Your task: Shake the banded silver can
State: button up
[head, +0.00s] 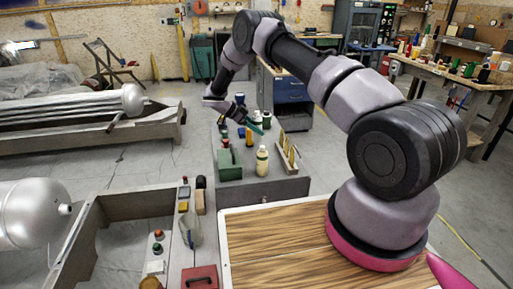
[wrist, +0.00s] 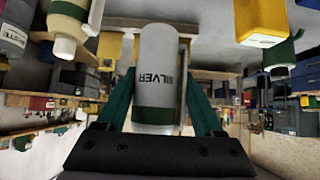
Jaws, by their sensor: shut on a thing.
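The silver can (wrist: 157,62) shows in the wrist view as a pale grey cylinder with a dark green band near one end and inverted lettering that reads "SILVER". The whole wrist view is upside down, with nearby bottles inverted too, so the can looks roughly upright. My gripper (wrist: 160,95) is shut on it, one teal finger on each side. In the head view my gripper (head: 256,127) is over the far part of the grey bench, among small containers. I cannot make out the can clearly there, nor tell whether it touches the bench.
A cream bottle (head: 262,161), a green box (head: 230,165) and a wooden rack (head: 286,152) stand close by on the bench. A yellow container (head: 249,139) is near my gripper. A red box (head: 199,278) lies at the near end.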

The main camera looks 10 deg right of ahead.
notch_tip(320, 180, up, 10)
jog(key=shift+s+r, duration=0.15)
jog(key=shift+r, duration=0.1)
jog(key=f, duration=0.8)
jog(key=shift+w+d+f, duration=0.1)
jog(key=shift+w+f, duration=0.15)
jog(key=shift+f, duration=0.1)
jog(key=r, duration=0.7)
jog(key=shift+a+r, duration=0.2)
jog(key=shift+r, duration=0.2)
jog(key=shift+s+d, duration=0.15)
jog(key=shift+s, duration=0.2)
jog(key=f, duration=0.7)
jog(key=shift+w+d+f, duration=0.1)
jog(key=shift+w+f, duration=0.25)
jog(key=r, duration=0.8)
jog(key=shift+s+a+r, duration=0.2)
jog(key=shift+r, duration=0.05)
jog(key=shift+w+d+f, duration=0.1)
jog(key=shift+f, duration=1.85)
jog(key=shift+w+d+f, duration=0.1)
jog(key=shift+f, duration=1.8)
